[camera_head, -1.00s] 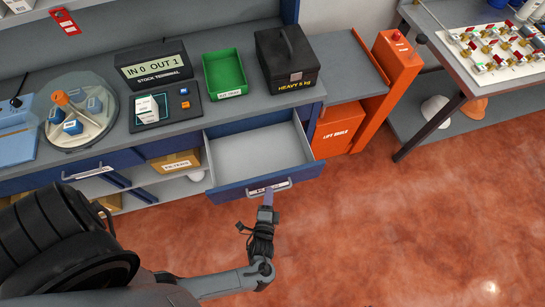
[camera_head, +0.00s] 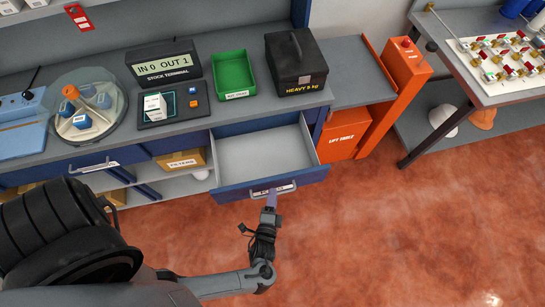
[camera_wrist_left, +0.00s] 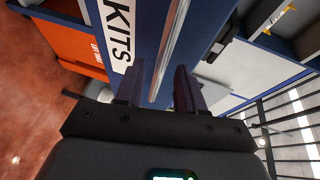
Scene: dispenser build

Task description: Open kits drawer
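The kits drawer (camera_head: 243,190) is a blue-fronted drawer under the counter, pulled well out, and its pale grey inside looks empty. Its front shows blue with a KITS label (camera_wrist_left: 122,30) in the left wrist view. A metal bar handle (camera_head: 286,188) runs across that front. My left gripper (camera_head: 271,197) is at the handle. In the left wrist view its two dark fingers (camera_wrist_left: 158,88) stand apart, one on each side of the handle bar (camera_wrist_left: 166,50). Gaps seem to show between bar and fingers, so I see no firm grip. My right gripper is not in view.
On the counter above stand a green tray (camera_head: 233,75), a black heavy box (camera_head: 296,65) and a stock terminal (camera_head: 160,65). An orange lift (camera_head: 405,75) stands right of the drawer. A filters box (camera_head: 181,160) sits on the left shelf. Red floor in front is clear.

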